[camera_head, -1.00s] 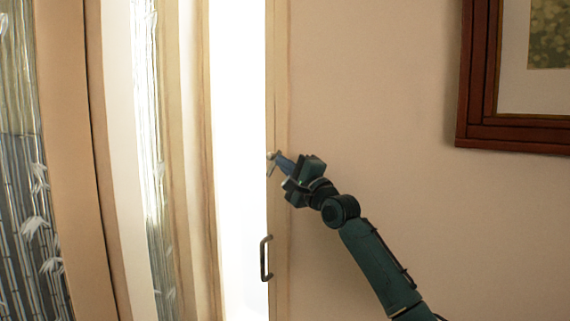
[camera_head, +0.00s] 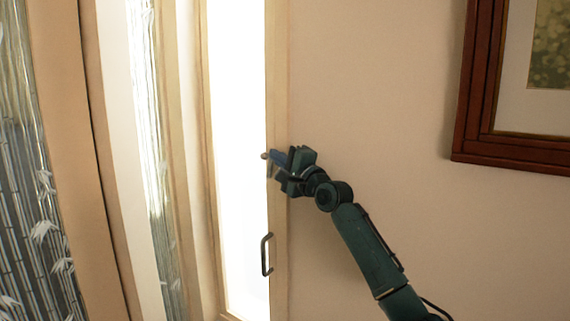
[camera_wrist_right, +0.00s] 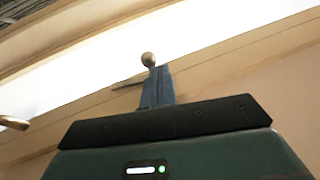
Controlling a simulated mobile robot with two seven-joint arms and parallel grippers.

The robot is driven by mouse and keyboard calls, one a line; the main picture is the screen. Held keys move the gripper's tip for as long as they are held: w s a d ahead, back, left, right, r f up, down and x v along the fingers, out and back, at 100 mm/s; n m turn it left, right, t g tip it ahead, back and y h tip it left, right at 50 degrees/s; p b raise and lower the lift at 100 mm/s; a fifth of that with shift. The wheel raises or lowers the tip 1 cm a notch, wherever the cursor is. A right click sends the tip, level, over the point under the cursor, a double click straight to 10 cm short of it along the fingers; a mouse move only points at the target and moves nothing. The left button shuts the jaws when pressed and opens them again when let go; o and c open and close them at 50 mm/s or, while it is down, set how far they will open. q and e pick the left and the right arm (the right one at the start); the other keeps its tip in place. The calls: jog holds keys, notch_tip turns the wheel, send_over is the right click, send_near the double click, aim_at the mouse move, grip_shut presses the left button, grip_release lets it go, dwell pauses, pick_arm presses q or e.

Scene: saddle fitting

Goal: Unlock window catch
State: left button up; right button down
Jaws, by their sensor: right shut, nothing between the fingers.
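The window catch (camera_head: 264,156) is a small metal piece with a round knob, on the window's right frame edge. In the right wrist view its knob (camera_wrist_right: 149,59) shows just beyond my fingertips, with a thin metal arm reaching left from behind them. My right gripper (camera_head: 273,156) has blue fingers, shut with nothing between them. In the right wrist view the fingers (camera_wrist_right: 158,72) are right at the catch and hide part of it. They look in contact or very close; I cannot tell which. My left gripper is not in view.
A dark pull handle (camera_head: 267,255) is on the same frame below the catch, and shows in the right wrist view (camera_wrist_right: 13,123). The bright window pane (camera_head: 236,130) lies left. A framed picture (camera_head: 480,90) hangs at upper right. The wall between is bare.

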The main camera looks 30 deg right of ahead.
jog(key=shift+f, duration=0.1)
jog(key=b+v, duration=0.3)
jog(key=v, duration=1)
jog(key=shift+s, duration=0.1)
jog(key=s+a+f+n+g, duration=0.1)
jog(key=a+f+n+g, duration=0.2)
jog(key=f, duration=0.6)
jog(key=s+a+f+n+p, duration=0.1)
jog(key=a+f+n, duration=0.25)
jog(key=f, duration=0.45)
jog(key=s+a+f+n+g, duration=0.15)
jog(key=a+f, duration=0.25)
jog(key=f, duration=0.5)
jog(key=s+a+f+n+g+y+p, duration=0.1)
jog(key=s+a+f+n+g, duration=0.4)
jog(key=s+a+f+n, duration=0.7)
jog(key=s+a+f, duration=0.5)
jog(key=s+f, duration=0.2)
jog(key=s, duration=0.2)
jog(key=shift+f+n+g+y, duration=0.3)
jog(key=shift+f+n+g, duration=0.05)
jog(key=shift+n, duration=0.05)
